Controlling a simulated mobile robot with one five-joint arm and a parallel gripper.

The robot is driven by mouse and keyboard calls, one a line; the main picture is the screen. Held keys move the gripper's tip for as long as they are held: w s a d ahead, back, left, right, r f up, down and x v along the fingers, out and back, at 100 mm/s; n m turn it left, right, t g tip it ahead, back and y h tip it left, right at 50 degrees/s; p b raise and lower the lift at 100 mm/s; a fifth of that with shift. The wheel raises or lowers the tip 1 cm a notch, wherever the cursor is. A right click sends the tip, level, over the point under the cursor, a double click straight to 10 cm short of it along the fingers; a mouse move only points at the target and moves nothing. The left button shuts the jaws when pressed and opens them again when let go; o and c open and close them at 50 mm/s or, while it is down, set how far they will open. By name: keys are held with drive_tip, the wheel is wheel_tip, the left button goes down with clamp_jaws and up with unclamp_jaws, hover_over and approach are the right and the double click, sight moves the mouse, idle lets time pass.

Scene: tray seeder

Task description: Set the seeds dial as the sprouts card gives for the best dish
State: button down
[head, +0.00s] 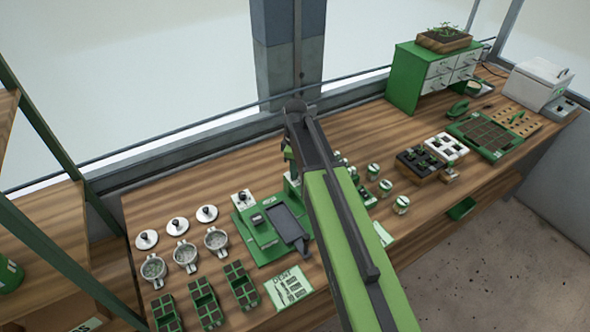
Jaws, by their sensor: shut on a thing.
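The green seeder (268,258) stands on the bench left of my arm, with a dark tray (288,228) on it. A white block with a dark knob (243,199) sits at its back left. Another pale block (291,183) at its back right is partly hidden by my arm. I cannot read which dial is which. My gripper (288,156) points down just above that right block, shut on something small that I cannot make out. A printed card (289,288) lies in front of the seeder; its lines are too small to read. Three round dishes (185,256) hold greenish contents.
Three lids (177,226) lie behind the dishes, and planted green cell trays (204,302) in front. Several small jars (401,204) stand right of my arm. Farther right are black and white cell trays (445,148), a green drawer cabinet (405,78) and a white box (537,83).

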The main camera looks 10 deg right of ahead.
drive_tip(key=shift+s+n, duration=0.1)
drive_tip(key=shift+n, duration=0.5)
drive_tip(key=c, duration=1.2)
unclamp_jaws()
wheel_tip(320, 180, up, 17)
drive_tip(key=p, duration=1.7)
drive_tip(key=shift+r, duration=0.2)
